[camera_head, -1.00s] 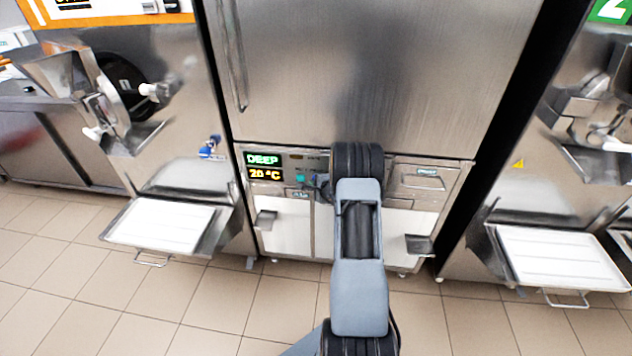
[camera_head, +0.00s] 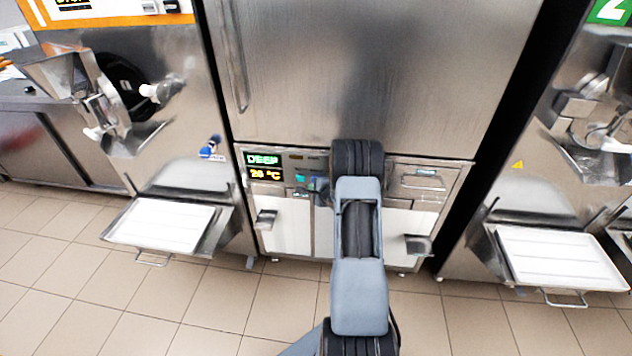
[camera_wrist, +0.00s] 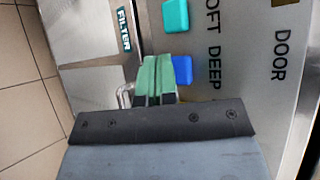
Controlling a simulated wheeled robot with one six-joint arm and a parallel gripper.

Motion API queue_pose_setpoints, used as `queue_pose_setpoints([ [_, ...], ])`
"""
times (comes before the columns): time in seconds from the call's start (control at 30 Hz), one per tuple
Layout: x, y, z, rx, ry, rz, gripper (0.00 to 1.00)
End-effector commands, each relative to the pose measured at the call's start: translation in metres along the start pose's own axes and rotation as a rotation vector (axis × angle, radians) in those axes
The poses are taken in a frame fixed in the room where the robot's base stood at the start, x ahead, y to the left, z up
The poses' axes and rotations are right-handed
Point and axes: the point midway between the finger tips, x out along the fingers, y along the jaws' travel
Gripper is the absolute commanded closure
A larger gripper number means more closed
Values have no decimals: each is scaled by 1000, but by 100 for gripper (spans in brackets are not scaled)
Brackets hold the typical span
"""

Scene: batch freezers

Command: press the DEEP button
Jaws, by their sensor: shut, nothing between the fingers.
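In the wrist view, a blue button (camera_wrist: 183,70) sits beside the printed word DEEP (camera_wrist: 215,68) on the steel panel. My gripper (camera_wrist: 158,68) has its green fingertips together, with nothing between them. The fingertips overlap the left edge of the blue button in the picture; I cannot tell whether they touch it. A teal button (camera_wrist: 175,16) lies farther up, by the partly cut-off SOFT label. My arm hides the gripper and part of the panel there.
A FILTER label (camera_wrist: 124,30) and a metal hook-like part lie left of my fingertips. The tall steel door (camera_head: 350,80) stands above the panel. Freezers with white trays (camera_head: 160,225) (camera_head: 560,258) stand on both sides. The tiled floor in front is clear.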

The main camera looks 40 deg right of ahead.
Motion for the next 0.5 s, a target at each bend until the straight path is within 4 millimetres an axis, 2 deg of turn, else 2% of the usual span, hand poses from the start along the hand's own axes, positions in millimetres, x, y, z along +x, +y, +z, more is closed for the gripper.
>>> queue_pose_setpoints([
  [0.23, -2, 1, 1, 0, 0, 0, 100],
  [0.5, -19, 13, 14, 0, -1, 1, 100],
])
